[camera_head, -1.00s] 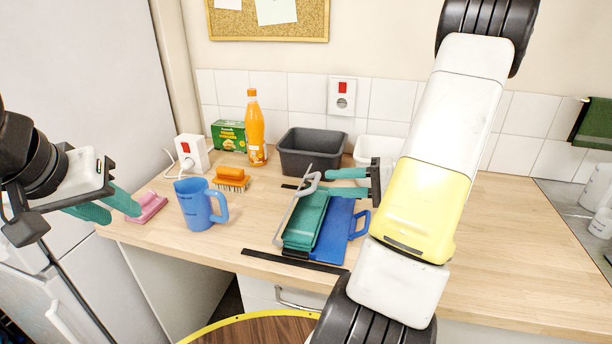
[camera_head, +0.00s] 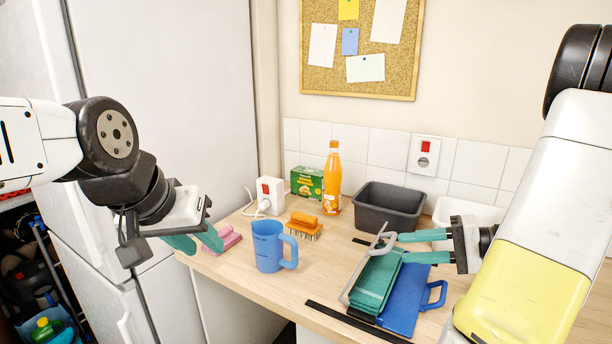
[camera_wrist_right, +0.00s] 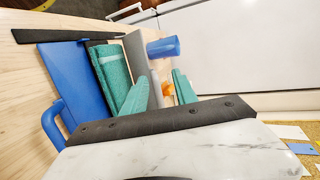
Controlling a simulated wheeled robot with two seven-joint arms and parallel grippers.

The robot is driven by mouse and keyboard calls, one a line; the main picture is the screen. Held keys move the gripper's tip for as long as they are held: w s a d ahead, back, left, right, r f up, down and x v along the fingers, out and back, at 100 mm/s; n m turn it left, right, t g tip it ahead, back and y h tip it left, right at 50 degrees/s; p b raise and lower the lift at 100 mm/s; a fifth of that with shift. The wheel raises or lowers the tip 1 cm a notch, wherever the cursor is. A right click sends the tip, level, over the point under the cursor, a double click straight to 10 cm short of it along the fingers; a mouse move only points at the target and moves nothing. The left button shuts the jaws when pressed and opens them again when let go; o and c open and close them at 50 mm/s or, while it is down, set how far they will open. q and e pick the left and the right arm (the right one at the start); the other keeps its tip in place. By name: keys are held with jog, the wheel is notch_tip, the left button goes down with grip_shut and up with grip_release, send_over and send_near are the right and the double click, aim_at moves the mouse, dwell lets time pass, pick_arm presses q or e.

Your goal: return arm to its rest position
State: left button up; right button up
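My right gripper (camera_head: 402,246) comes in from the right, with its teal fingers apart. It is near the upper end of a thin grey frame (camera_head: 362,268) beside a folded teal cloth (camera_head: 377,280). In the right wrist view the fingers (camera_wrist_right: 160,84) are spread, and a grey panel (camera_wrist_right: 137,55) shows between them; I cannot tell whether they touch it. A blue board with a loop handle (camera_head: 406,300) lies next to the cloth. My left gripper (camera_head: 197,243) is open and empty at the counter's left edge, near a pink cloth (camera_head: 226,238).
A blue jug (camera_head: 267,248), orange brush (camera_head: 304,225), orange bottle (camera_head: 332,180), green box (camera_head: 306,184) and white socket block (camera_head: 270,195) stand on the counter. A dark grey bin (camera_head: 388,212) and white bin (camera_head: 470,212) are at the back. A fridge (camera_head: 165,90) is at the left.

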jog(key=s+a+r+n+h, duration=0.5)
jog(key=s+a+r+h, duration=0.4)
jog(key=a, duration=0.3)
jog(key=shift+a+r+n+h, duration=0.15)
jog(key=shift+r+n+h, duration=0.25)
jog(key=shift+h, duration=0.5)
